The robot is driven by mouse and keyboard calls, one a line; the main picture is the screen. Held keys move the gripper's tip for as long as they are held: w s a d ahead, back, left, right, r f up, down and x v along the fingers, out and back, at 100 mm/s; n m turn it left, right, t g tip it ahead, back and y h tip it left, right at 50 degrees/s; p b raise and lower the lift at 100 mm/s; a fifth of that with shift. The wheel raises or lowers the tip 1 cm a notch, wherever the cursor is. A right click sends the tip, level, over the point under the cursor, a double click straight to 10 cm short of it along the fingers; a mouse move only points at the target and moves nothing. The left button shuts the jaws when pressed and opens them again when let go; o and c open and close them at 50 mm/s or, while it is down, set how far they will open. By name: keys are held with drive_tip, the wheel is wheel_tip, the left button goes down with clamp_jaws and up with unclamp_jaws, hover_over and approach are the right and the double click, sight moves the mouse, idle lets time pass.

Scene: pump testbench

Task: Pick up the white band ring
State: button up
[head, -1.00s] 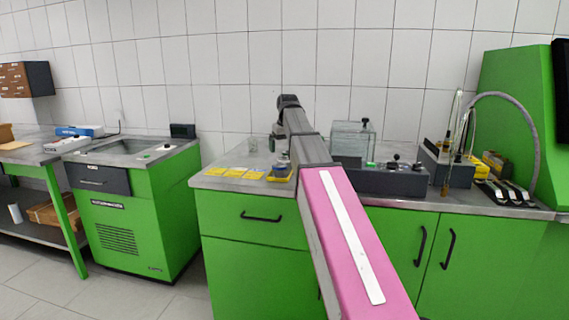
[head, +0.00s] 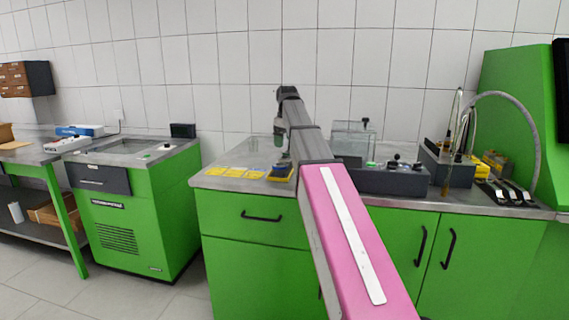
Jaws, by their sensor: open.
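My gripper (head: 280,150) points down at the end of my outstretched arm, above the left part of the grey countertop (head: 215,184). It is open, small in the picture and partly covered by my arm. I cannot make out the white band ring anywhere in the head view. It may be too small to see or hidden behind my arm, and I see nothing held between the fingers.
Several yellow cards (head: 233,172) lie along the counter's front left edge, beside a dark and yellow block (head: 280,172). A clear tank (head: 353,139) and a dark control box (head: 392,180) stand right of my arm. A grey hose (head: 510,98) arches farther right.

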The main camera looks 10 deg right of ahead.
wheel_tip(320, 180, down, 4)
drive_tip(key=n+g, duration=0.1)
drive_tip(key=n, duration=0.8)
drive_tip(key=shift+d+f+n, duration=0.1)
drive_tip(key=shift+f+n, duration=0.05)
drive_tip(key=shift+n, duration=0.25)
drive_tip(key=shift+s+a+f, duration=0.1)
drive_tip(key=shift+a+f, duration=0.05)
drive_tip(key=shift+f, duration=1.2)
drive_tip(key=shift+a+f, duration=0.1)
drive_tip(key=shift+f, duration=1.2)
drive_tip(key=c, duration=1.1)
